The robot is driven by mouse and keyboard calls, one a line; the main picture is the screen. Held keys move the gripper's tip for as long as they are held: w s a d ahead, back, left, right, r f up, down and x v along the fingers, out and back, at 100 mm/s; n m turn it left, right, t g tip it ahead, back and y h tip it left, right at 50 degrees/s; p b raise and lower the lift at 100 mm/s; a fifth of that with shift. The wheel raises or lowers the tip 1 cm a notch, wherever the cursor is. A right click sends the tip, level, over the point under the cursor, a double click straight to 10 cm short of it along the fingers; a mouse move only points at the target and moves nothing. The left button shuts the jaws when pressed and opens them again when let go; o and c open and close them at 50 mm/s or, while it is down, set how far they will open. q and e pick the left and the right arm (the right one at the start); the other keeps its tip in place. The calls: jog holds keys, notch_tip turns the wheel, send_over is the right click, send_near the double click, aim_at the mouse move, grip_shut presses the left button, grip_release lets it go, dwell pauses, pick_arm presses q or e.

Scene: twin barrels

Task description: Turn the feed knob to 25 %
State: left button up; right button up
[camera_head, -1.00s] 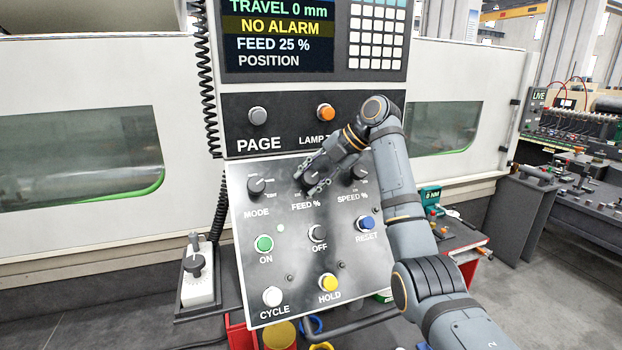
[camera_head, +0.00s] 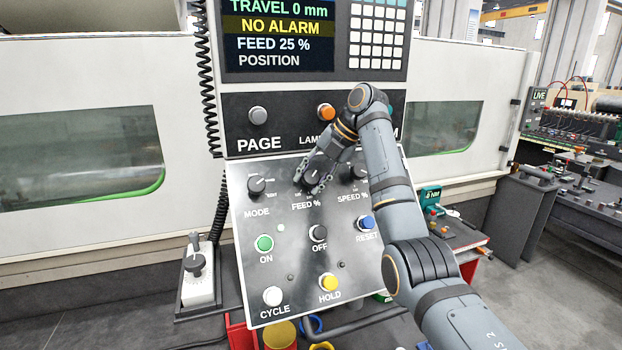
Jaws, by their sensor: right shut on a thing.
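The feed knob (camera_head: 311,178) is a dark round knob above the label FEED % on the sloped white panel (camera_head: 290,238). My right gripper (camera_head: 313,184) is shut on it, with a finger on either side; the fingers and wrist hide part of the knob and its scale. The screen (camera_head: 280,35) above reads FEED 25 %, NO ALARM and TRAVEL 0 mm. My left gripper is not in view.
The mode knob (camera_head: 257,186) is left of the feed knob, and the speed knob (camera_head: 359,172) is close on the right, beside my arm. Below are the green ON button (camera_head: 264,243), the dark OFF button (camera_head: 318,233) and the blue RESET button (camera_head: 366,223).

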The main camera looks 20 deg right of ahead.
jog(key=o, duration=1.2)
